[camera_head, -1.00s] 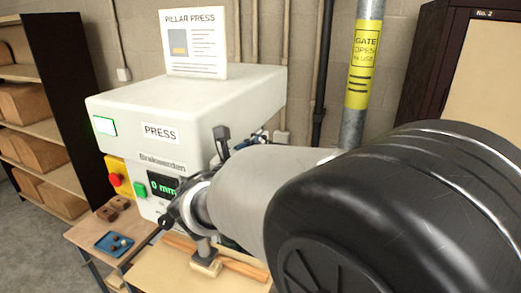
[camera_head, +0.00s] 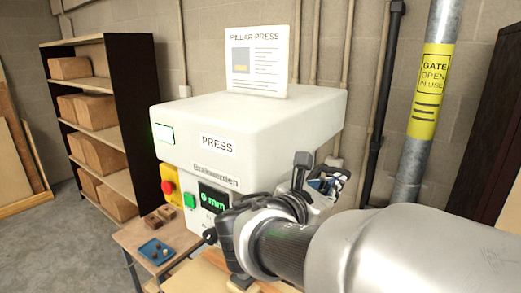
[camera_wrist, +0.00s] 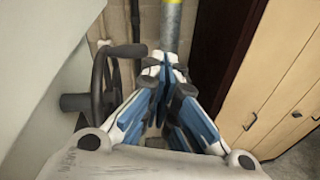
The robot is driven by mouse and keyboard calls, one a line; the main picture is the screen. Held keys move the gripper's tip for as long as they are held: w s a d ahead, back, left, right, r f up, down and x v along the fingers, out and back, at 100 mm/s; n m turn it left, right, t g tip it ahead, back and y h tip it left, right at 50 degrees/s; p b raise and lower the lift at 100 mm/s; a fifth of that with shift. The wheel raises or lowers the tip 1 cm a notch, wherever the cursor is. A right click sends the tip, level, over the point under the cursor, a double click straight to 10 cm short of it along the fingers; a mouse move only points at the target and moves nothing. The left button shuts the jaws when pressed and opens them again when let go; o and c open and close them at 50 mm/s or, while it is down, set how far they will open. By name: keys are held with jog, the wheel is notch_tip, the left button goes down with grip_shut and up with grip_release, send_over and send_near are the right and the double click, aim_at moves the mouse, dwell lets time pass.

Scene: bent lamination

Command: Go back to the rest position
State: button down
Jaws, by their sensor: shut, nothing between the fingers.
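My gripper (camera_head: 328,182) shows in the head view beside the right side of the white press, partly hidden behind my own wrist. In the wrist view its blue and white fingers (camera_wrist: 166,75) come together with nothing between them. The white press (camera_head: 250,115) stands behind and left of my arm, its display reading 0 mm. A strip of light wood (camera_head: 212,262) on the bench below the press is mostly hidden by my arm.
A handwheel (camera_wrist: 108,80) is left of the fingers in the wrist view. A grey post with a yellow gate sign (camera_head: 428,90) stands at the right. A blue tray (camera_head: 156,250) lies on the bench.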

jog(key=s+d+f+m+g+y+b, duration=0.2)
jog(key=s+d+f+m+g+b, duration=0.25)
jog(key=s+f, duration=0.5)
jog(key=s+d+f+m+g+y+b, duration=0.15)
jog(key=s+d+f+m+b, duration=0.25)
jog(key=s+f+m+b, duration=0.55)
jog(key=s+a+f+m+y+b, duration=0.3)
jog(key=a+f+m+y+b, duration=0.1)
jog(key=f, duration=0.6)
jog(key=s+a+f+m+y+b, duration=0.3)
jog(key=a+f+m, duration=0.3)
jog(key=f, duration=0.4)
jog(key=shift+s+m+g+y+b, duration=0.35)
jog(key=shift+s+m+g+b, duration=0.05)
jog(key=shift+s+m, duration=0.1)
